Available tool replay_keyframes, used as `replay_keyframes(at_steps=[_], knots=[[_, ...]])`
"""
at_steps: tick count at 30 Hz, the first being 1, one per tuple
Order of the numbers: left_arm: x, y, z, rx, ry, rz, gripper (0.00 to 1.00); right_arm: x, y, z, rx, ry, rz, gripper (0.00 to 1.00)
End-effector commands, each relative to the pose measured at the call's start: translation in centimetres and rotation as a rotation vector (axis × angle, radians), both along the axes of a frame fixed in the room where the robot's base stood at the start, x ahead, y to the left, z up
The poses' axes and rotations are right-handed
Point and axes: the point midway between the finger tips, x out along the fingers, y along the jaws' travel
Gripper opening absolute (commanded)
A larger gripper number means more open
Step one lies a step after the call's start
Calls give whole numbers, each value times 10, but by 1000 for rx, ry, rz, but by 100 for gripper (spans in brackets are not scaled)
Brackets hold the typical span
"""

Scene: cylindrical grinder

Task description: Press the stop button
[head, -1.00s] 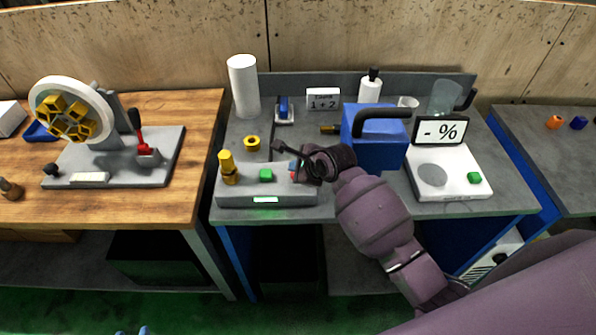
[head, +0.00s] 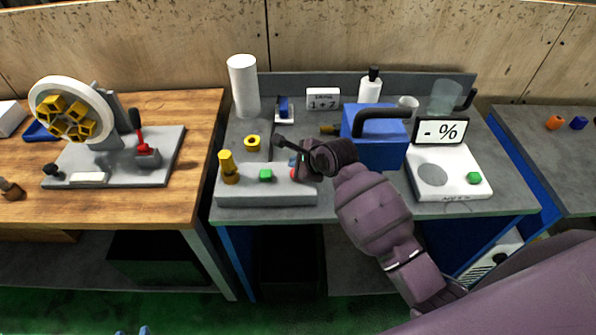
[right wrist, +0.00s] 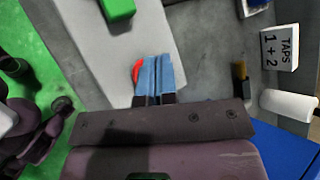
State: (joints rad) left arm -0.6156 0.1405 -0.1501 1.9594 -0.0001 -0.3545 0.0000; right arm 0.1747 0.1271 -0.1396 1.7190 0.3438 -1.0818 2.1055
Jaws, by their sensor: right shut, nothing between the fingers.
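The red stop button (head: 293,174) sits at the right end of the grey control base (head: 240,199). It is partly hidden by my right gripper (head: 299,161) in the head view. In the right wrist view the red button (right wrist: 137,71) shows as a sliver beside my shut blue fingertips (right wrist: 157,60), which cover the rest. The fingers are at the button; whether they touch it I cannot tell. A green button (head: 265,175) sits left of it, also in the right wrist view (right wrist: 117,8). Two blue tips of my left gripper (head: 132,331) show apart at the bottom edge.
A yellow knob (head: 229,168) stands on the left of the base. A blue box with a black handle (head: 375,148) stands close right of my right gripper. A scale (head: 455,185) is further right.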

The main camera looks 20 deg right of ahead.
Motion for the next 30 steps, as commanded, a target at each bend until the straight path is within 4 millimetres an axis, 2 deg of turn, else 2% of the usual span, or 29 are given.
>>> replay_keyframes(at_steps=[11,30], knots=[[0,0,0,0,-1,0,43,0,0,3,1,-1,0,0],[0,0,0,0,-1,0,43,0,0,49,1,-1,0,0]])
